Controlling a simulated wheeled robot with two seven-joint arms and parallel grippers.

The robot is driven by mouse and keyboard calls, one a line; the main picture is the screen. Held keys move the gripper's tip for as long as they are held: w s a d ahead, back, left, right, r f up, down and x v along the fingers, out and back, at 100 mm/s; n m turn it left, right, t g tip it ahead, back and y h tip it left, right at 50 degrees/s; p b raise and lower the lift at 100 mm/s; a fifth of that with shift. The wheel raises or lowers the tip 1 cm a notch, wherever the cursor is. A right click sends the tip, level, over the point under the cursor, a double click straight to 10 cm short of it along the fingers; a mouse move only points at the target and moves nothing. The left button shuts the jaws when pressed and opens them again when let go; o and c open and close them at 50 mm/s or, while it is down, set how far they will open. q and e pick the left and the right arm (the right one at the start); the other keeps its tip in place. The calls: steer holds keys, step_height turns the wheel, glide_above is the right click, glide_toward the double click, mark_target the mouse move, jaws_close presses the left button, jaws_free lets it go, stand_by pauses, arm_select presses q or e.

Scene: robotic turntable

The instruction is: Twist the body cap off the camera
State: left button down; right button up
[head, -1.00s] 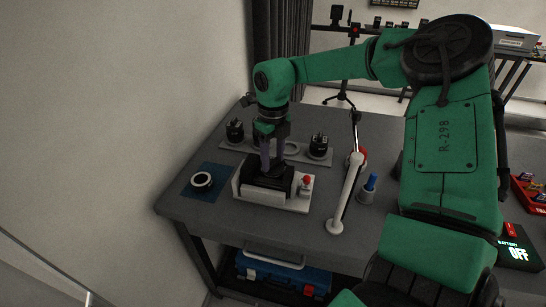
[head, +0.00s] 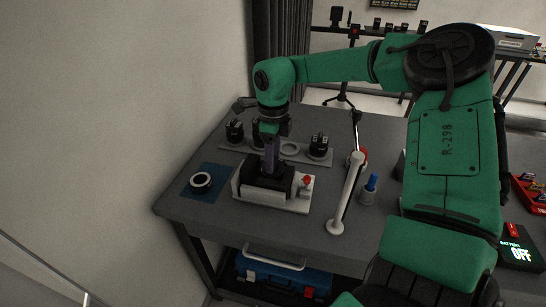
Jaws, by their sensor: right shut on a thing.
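The camera (head: 284,183) is a dark body held in a pale fixture (head: 285,204) with a red knob, near the table's left part. My right gripper (head: 270,170) comes down from above onto the top of the camera, fingers pointing down and seen nearly edge-on. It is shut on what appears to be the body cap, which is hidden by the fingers. I cannot tell whether the cap has turned or come loose. My left gripper is not in view.
A blue mat (head: 216,171) with a round black-and-white part (head: 201,182) lies left. A grey plate (head: 260,149) behind holds black cylindrical parts (head: 318,146) and an empty-looking ring (head: 290,148). A white lamp-like arm (head: 346,195) and a blue-topped holder (head: 369,190) stand right.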

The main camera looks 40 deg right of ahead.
steer(key=shift+r, duration=0.1)
steer(key=shift+r+p, duration=1.45)
steer(key=shift+r, duration=0.75)
steer(key=shift+d+f, duration=0.1)
